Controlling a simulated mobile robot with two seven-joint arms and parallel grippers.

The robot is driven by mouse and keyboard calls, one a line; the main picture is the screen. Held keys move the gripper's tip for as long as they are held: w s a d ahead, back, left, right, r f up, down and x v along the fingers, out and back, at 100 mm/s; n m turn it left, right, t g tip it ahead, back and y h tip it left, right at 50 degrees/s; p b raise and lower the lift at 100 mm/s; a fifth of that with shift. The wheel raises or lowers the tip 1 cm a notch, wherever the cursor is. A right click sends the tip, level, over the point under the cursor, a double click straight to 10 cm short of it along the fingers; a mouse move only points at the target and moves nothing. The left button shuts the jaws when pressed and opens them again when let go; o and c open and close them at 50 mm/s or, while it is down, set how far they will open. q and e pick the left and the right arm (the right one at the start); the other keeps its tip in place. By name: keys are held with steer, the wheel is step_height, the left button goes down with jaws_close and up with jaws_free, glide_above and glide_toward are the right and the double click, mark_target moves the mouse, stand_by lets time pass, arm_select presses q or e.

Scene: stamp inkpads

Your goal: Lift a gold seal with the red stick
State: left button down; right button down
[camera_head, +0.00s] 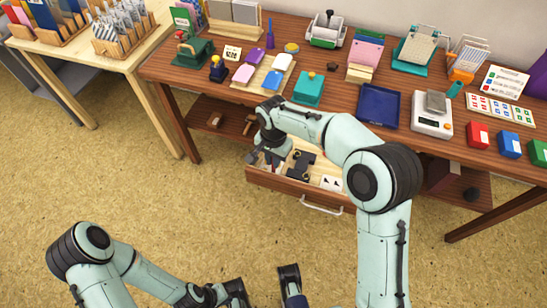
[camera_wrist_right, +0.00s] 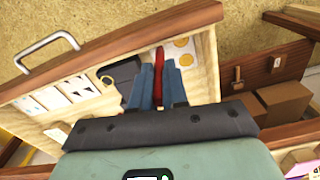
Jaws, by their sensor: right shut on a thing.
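My right gripper (camera_head: 272,160) reaches down into the open drawer (camera_head: 300,187) under the table. In the right wrist view my right gripper (camera_wrist_right: 156,88) is shut on the red stick (camera_wrist_right: 159,66), which stands between its blue fingers. Gold round marks (camera_wrist_right: 181,42) show on a pale sheet near the fingers. I cannot tell which of these is the gold seal. My left gripper (camera_head: 264,291) is open and empty over the floor.
The drawer also holds white cards with dark marks (camera_head: 331,183). Its walls and front are close around the right gripper. The table above bears inkpads, a blue tray (camera_head: 378,106) and a scale (camera_head: 432,114). The floor (camera_head: 190,220) in front is clear.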

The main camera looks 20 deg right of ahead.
steer(key=shift+f, duration=0.1)
stand_by(0.3)
steer(key=shift+r+p, duration=2.95)
steer(key=shift+r, duration=0.65)
